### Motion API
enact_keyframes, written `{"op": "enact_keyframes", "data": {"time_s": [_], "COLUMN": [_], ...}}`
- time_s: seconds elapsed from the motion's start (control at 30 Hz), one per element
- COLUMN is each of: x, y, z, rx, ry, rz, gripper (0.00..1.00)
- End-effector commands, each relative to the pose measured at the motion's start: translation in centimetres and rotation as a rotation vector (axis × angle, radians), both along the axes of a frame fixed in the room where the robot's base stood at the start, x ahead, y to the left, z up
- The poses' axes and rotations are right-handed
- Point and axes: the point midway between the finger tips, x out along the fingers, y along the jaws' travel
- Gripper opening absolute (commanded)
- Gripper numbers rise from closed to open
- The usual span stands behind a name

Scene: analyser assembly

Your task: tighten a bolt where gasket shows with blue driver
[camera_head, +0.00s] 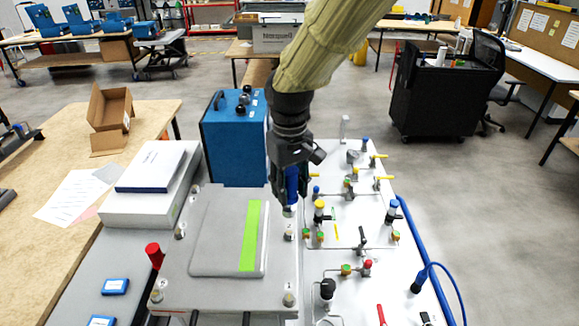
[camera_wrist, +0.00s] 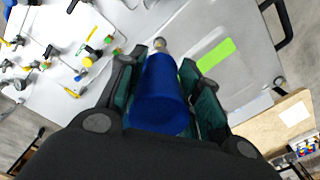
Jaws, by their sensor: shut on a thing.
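My gripper (camera_head: 291,180) is shut on the blue driver (camera_head: 292,184), which points down near the right edge of the grey cover plate (camera_head: 180,285). The driver (camera_wrist: 158,95) fills the middle of the wrist view, between both fingers. A bolt (camera_head: 290,232) stands on the plate's right edge just below the driver tip. I cannot tell whether the tip touches it. Other bolts sit at the far left (camera_head: 179,231), near left (camera_head: 156,296) and near right (camera_head: 289,299) of the plate. A gasket cannot be made out at this size.
A white panel with valves (camera_head: 350,215) stands right of the plate. A blue box (camera_head: 234,140) stands behind it. A red-handled tool (camera_head: 154,254) is at the left edge. A white case (camera_head: 150,185) and a wooden table (camera_head: 40,240) lie left.

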Motion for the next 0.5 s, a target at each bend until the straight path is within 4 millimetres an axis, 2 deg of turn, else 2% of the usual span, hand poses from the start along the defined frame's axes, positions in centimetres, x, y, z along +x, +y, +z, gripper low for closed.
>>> {"op": "enact_keyframes", "data": {"time_s": [0.27,0.5], "x": [0.0,0.0], "y": [0.0,0.0], "z": [-0.6,-2.2], "rx": [0.000,0.000], "ry": [0.000,0.000], "rz": [0.000,0.000], "gripper": [0.00,0.00]}}
